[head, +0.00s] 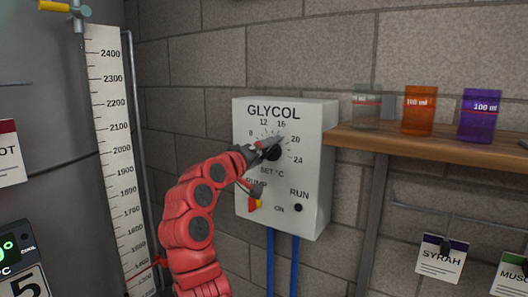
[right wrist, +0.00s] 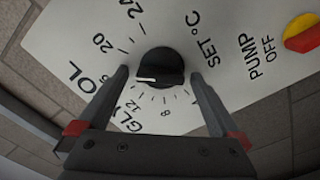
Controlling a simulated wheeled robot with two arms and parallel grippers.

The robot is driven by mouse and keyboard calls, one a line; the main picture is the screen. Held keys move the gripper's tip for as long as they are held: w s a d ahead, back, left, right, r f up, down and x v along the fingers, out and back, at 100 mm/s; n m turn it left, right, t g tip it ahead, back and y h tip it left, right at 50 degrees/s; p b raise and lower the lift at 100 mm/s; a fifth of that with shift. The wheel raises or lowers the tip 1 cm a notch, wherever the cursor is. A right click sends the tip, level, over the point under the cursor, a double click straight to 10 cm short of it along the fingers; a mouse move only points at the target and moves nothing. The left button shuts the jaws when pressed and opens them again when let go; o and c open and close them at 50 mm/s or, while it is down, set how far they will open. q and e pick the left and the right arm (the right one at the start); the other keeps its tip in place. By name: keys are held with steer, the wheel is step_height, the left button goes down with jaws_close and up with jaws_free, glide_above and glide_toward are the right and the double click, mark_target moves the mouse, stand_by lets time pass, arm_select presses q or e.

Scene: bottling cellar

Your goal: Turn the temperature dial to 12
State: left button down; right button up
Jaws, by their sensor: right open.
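The temperature dial is a black round knob (right wrist: 161,66) on the white GLYCOL box (head: 315,170), with a printed scale around it. In the right wrist view its white pointer line faces left, between 20 and 12; the 16 mark is hidden there, apparently behind a finger. In the head view the knob (head: 272,153) is partly covered by my gripper. My right gripper (head: 268,146) is open in front of the dial. In the right wrist view its fingers (right wrist: 160,76) lie on either side of the knob, with gaps showing. My left gripper is out of view.
A red and yellow pump switch (head: 254,204) sits below the dial, with a RUN lamp (head: 298,207) beside it. A wooden shelf (head: 440,143) with several beakers stands right of the box. A tank with a level scale (head: 118,160) is at left.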

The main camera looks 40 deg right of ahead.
steer(key=c, duration=1.3)
steer(key=shift+c, duration=0.2)
steer(key=n+b, duration=0.1)
steer(key=n, duration=0.1)
steer(key=shift+f+n+b, duration=0.1)
steer(key=shift+n+b, duration=0.2)
steer(key=shift+n, duration=0.1)
steer(key=n, duration=0.2)
steer(key=shift+n+b, duration=0.3)
steer(key=shift+b, duration=0.05)
steer(key=shift+n+p, duration=0.55)
steer(key=shift+n, duration=2.65)
